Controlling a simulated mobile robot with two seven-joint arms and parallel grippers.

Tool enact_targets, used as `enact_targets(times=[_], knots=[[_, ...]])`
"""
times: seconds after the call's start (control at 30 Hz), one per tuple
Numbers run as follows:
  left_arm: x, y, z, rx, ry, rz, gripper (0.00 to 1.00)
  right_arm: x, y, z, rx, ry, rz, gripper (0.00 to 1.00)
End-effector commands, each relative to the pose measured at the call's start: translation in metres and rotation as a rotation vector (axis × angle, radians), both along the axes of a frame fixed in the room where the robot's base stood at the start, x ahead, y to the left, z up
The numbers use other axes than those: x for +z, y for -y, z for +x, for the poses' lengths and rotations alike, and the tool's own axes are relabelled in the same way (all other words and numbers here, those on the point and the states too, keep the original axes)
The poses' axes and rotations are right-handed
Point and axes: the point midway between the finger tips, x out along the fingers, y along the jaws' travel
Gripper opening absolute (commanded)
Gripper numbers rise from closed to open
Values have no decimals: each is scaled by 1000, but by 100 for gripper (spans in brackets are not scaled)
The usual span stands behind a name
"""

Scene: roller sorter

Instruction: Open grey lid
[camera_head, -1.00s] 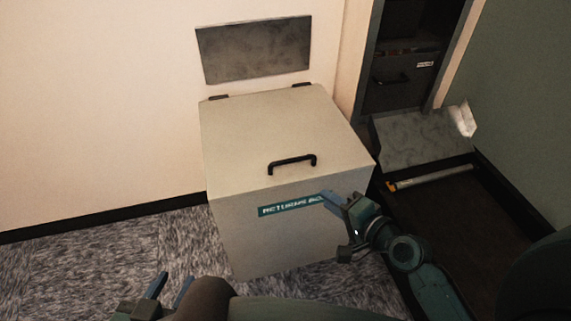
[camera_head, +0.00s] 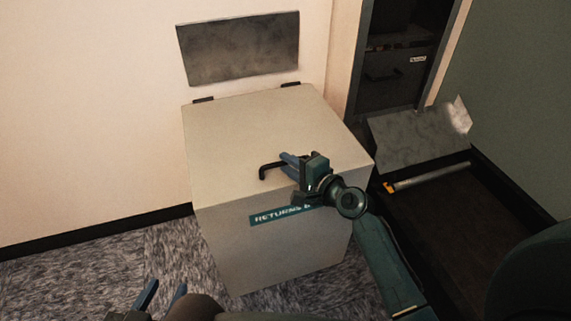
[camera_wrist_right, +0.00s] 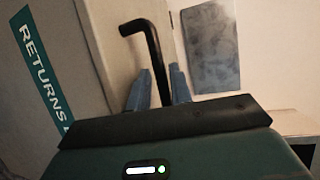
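The grey lid (camera_head: 240,130) lies shut on the box marked "RETURNS" (camera_head: 225,250), with two dark hinges along its back edge. Its black bar handle (camera_head: 267,170) sits near the front edge, its right part hidden by my right gripper (camera_head: 288,166). In the right wrist view the handle (camera_wrist_right: 155,60) runs down between the two blue fingers of the right gripper (camera_wrist_right: 159,88). Those fingers are apart, with gaps beside the bar. My left gripper (camera_head: 164,294) is open and empty, low at the bottom edge, in front of the box.
A grey metal plate (camera_head: 240,48) is on the wall behind the lid. To the right are a dark cabinet (camera_head: 395,80), a tilted grey panel (camera_head: 415,138) and a pale rod (camera_head: 430,176) by a dark mat. Carpet (camera_head: 90,265) is clear at left.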

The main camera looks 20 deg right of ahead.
Motion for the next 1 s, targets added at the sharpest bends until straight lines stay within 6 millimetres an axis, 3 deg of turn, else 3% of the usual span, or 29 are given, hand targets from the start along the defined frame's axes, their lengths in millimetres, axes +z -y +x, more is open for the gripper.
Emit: enact_targets(times=[0.17,0.47,0.73,1.0], knots=[[-3,0,1,-2,7,5,36,-3,-6,13,0,0,0,21],[-1,1,2,-3,13,4,36,-3,-7,14,0,0,-1,21],[0,1,3,-5,19,4,36,-3,-7,14,0,0,-1,0],[-1,1,3,-7,17,6,36,-3,-6,14,0,0,-1,0]])
